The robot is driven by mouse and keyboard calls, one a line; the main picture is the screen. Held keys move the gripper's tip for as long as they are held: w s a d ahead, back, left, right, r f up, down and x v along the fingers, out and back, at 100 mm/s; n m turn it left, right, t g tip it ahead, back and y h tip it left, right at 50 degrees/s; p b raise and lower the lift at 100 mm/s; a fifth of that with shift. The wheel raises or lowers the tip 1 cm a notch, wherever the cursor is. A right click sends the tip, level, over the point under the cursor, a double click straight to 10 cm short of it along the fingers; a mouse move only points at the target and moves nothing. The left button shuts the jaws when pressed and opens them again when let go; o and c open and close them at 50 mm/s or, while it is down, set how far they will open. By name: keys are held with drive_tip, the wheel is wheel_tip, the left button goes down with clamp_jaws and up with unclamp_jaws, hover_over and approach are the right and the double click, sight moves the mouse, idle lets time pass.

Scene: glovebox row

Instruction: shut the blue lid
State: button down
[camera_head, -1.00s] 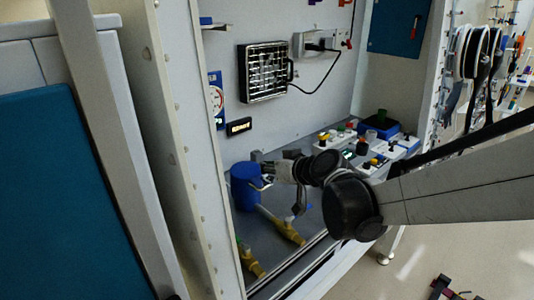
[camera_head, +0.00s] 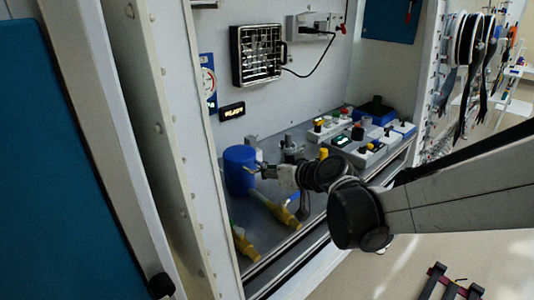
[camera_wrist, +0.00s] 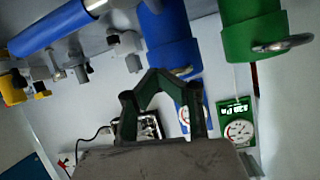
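A blue cylinder (camera_head: 239,165) stands at the left of the grey cabinet floor, with a small metal handle on its side. It hangs from the top of the tilted wrist view (camera_wrist: 170,42), its handle close to my fingertips. Which part of it is the lid, and whether that is open, I cannot tell. My gripper (camera_head: 268,172) is just right of the cylinder. In the wrist view my gripper's dark fingers (camera_wrist: 168,75) converge and look shut. Whether they touch the handle is unclear.
A green cylinder (camera_wrist: 250,30) with a metal handle is beside the blue one in the wrist view. Yellow fittings (camera_head: 284,214) lie in front on the cabinet floor. Control boxes (camera_head: 365,148) stand at the right. The cabinet frame post (camera_head: 165,130) borders the left.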

drive_tip(key=shift+r, duration=0.15)
drive_tip(key=v, duration=1.2)
drive_tip(key=s+d+f+m+g+h, duration=0.1)
drive_tip(key=s+d+f+m+h, duration=0.1)
drive_tip(key=s+d, duration=0.4)
drive_tip(key=s+d+f+m+g+h, duration=0.2)
drive_tip(key=s+d+h, duration=0.4)
drive_tip(key=s, duration=0.5)
drive_tip(key=shift+f+m, duration=0.75)
drive_tip(key=shift+m, duration=0.25)
